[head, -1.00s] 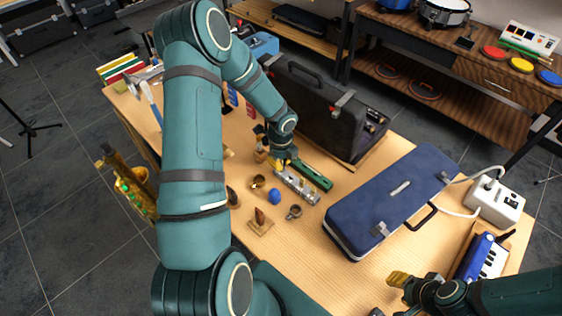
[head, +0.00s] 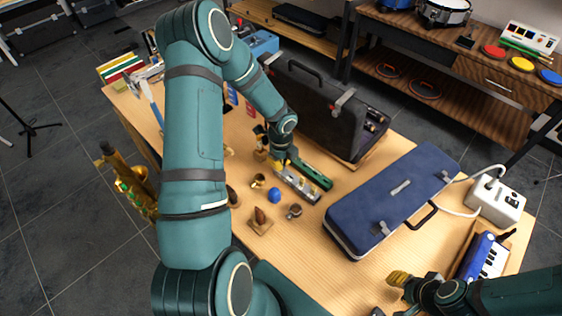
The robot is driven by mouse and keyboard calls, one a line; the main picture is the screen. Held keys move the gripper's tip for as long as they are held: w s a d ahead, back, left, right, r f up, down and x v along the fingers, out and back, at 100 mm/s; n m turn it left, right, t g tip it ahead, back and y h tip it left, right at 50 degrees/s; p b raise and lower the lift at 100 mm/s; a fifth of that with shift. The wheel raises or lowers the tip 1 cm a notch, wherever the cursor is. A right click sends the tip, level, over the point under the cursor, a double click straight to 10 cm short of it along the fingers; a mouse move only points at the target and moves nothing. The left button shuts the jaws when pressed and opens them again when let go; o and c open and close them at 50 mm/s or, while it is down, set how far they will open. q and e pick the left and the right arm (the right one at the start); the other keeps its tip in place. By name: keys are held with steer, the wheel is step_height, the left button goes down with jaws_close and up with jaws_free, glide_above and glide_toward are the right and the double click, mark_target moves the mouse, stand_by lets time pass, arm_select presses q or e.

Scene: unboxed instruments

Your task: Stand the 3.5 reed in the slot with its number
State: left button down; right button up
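A grey slotted holder (head: 298,187) lies near the middle of the table, with small pale pieces standing along it. Its slot numbers are too small to read. My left gripper (head: 279,164) points down at the holder's far left end. Its yellow fingertips are bunched there, and I cannot tell whether they are open or shut, or whether a reed is between them. The 3.5 reed cannot be made out. My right gripper (head: 398,294) is over the table's front right, with its fingers apart and nothing seen between them.
A green case (head: 313,176) lies right beside the holder. A blue knob-like piece (head: 274,195), a ring (head: 294,211) and a wooden stand (head: 262,223) are in front. A black open case (head: 318,110) stands behind; a blue case (head: 390,200) lies right.

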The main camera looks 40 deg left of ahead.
arm_select(q)
steer(key=shift+f+b, duration=0.65)
steer(key=shift+f, duration=0.3)
stand_by(0.4)
stand_by(0.4)
steer(key=c, duration=1.1)
jaws_free()
steer(key=shift+o, duration=0.2)
step_height(320, 180, up, 12)
steer(key=shift+r, duration=0.1)
